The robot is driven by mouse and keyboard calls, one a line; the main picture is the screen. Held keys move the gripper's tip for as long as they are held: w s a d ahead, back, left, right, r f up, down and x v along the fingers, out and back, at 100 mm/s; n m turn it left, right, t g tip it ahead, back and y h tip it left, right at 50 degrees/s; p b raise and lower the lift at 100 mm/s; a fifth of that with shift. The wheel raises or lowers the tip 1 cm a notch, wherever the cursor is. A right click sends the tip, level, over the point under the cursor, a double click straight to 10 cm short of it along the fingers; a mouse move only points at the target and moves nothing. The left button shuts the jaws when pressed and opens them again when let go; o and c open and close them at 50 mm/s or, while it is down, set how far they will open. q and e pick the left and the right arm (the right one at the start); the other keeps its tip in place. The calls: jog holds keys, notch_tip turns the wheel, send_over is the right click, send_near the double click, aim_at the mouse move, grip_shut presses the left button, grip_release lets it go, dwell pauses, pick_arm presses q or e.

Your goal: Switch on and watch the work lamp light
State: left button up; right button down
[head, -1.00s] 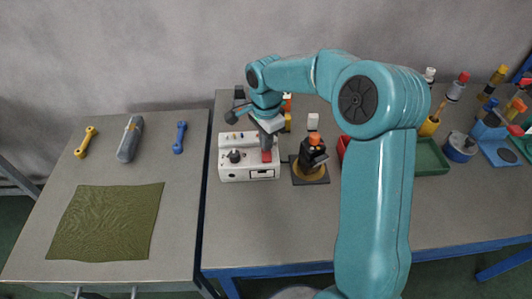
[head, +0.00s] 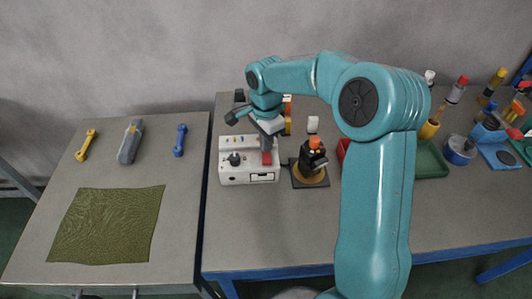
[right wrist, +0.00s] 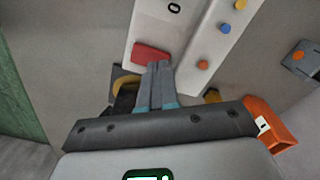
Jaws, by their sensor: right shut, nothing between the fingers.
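A white control box (head: 250,174) stands at the left end of the main workbench. It has a red switch (head: 267,158), a black knob (head: 234,158) and small coloured buttons. My right gripper (head: 266,150) points down at the red switch, shut and empty. In the right wrist view the shut fingertips (right wrist: 160,67) are at the edge of the red switch (right wrist: 150,53); I cannot tell whether they touch. I cannot make out which thing is the work lamp, and I see no clear glow. My left gripper is out of view.
A black device with an orange top (head: 313,152) stands just right of the box on a dark base. A green tray (head: 432,160) and several bottles stand farther right. The left table holds wrenches, a grey tool (head: 130,141) and a green cloth (head: 105,224).

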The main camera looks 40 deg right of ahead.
aim_at(267, 154)
jog(key=shift+r+p, duration=1.75)
jog(key=shift+r, duration=1)
jog(key=shift+f, duration=0.1)
jog(key=shift+s, duration=0.1)
